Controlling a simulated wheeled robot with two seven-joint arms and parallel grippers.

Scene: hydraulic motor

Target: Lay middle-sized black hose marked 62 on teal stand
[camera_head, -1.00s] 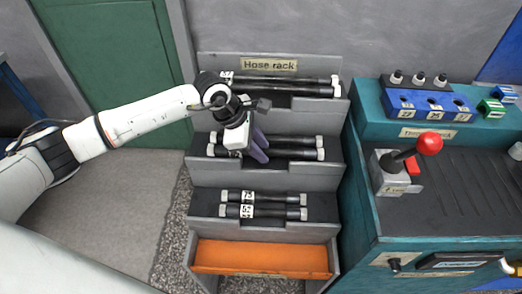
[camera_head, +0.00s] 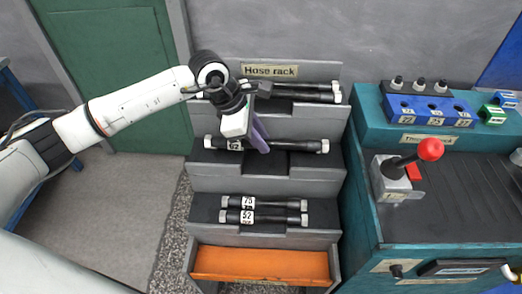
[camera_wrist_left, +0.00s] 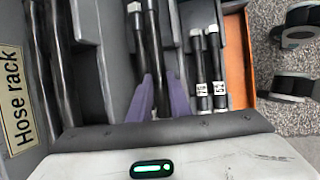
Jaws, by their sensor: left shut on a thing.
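The black hose (camera_head: 292,146), with a white label that seems to read 62, is at the middle step of the hose rack. My left gripper (camera_head: 262,148) is shut on it near its middle, fingers pointing down. In the left wrist view the hose (camera_wrist_left: 158,60) runs between the two purple fingers (camera_wrist_left: 158,97). It looks slightly raised and covers most of the other middle hose, which shows beside it in that view (camera_wrist_left: 144,50). The teal stand (camera_head: 360,222) with a dark ribbed top is at the right. My right gripper is not in view.
The grey hose rack (camera_head: 316,185) holds more hoses on its top step and two shorter hoses on the lower step. An orange tray (camera_head: 262,264) is at its foot. The teal stand carries a red-knobbed lever (camera_head: 430,149) and a blue block (camera_head: 430,108); its ribbed top is clear.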

